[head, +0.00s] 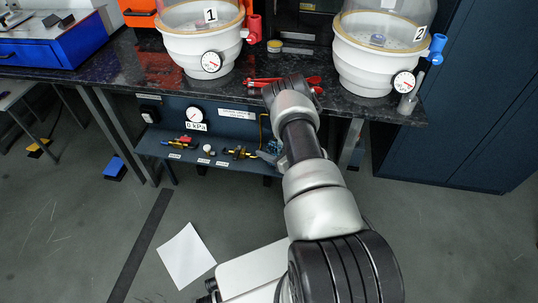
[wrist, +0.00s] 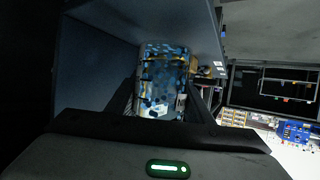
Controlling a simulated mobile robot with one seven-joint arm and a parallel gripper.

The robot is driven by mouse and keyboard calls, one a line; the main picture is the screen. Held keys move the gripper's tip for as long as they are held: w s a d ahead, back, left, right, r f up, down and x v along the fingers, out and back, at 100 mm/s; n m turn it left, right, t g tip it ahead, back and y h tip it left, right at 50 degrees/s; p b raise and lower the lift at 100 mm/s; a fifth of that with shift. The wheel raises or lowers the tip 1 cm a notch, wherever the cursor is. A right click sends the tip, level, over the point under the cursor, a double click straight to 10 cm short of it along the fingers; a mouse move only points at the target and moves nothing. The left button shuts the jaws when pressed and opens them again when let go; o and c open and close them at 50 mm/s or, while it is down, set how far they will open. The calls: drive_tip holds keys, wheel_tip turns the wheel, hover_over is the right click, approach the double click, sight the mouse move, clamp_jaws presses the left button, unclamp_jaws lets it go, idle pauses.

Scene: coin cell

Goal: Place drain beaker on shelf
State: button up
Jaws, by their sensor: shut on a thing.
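The drain beaker (wrist: 166,72) is a clear glass vessel with blue and amber reflections in the wrist view. My gripper (wrist: 165,95) is shut on it, with one finger on each side. Dark blue panels stand close around the beaker in that view. In the head view, my arm reaches down past the bench front to the right end of the blue shelf (head: 150,150). My gripper (head: 268,156) is mostly hidden behind my arm there. I cannot tell whether the beaker touches the shelf.
A gauge (head: 194,114) is on the panel above. White vessels one (head: 200,50) and two (head: 365,60) stand on the black bench (head: 130,60). A blue cabinet (head: 465,130) stands at right.

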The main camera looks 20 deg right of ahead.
drive_tip(key=shift+f, duration=1.05)
drive_tip(key=shift+f, duration=0.1)
drive_tip(key=shift+f+b, duration=0.15)
drive_tip(key=shift+b, duration=0.2)
drive_tip(key=o, duration=1.1)
drive_tip(key=shift+o, duration=0.2)
drive_tip(key=shift+r+p, duration=0.4)
drive_tip(key=shift+r, duration=0.05)
drive_tip(key=p+v, duration=0.3)
drive_tip(key=v, duration=0.9)
drive_tip(key=shift+f, duration=0.2)
